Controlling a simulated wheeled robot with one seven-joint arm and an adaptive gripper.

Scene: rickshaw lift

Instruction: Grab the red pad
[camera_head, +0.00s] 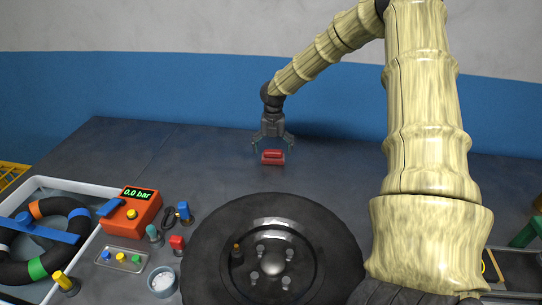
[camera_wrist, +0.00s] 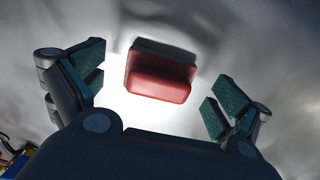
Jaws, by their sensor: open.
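The red pad (camera_head: 272,157) is a small red block lying on the dark table, toward its back. In the wrist view the red pad (camera_wrist: 160,75) shows a red face with a darker strip along its far side. My gripper (camera_head: 273,147) hangs down above the pad, with its fingers spread to either side. In the wrist view my gripper (camera_wrist: 155,88) is open, and the pad lies between and a little beyond the two green-padded fingers, apart from both. The exact height of the fingertips over the table is hard to tell.
A large black wheel (camera_head: 214,243) lies at the front middle. At left are a white tub (camera_head: 93,186) with a ringed tube, an orange gauge box (camera_head: 132,212), a small tray (camera_head: 121,259) and a bowl (camera_head: 162,281). The table (camera_head: 200,160) around the pad is clear.

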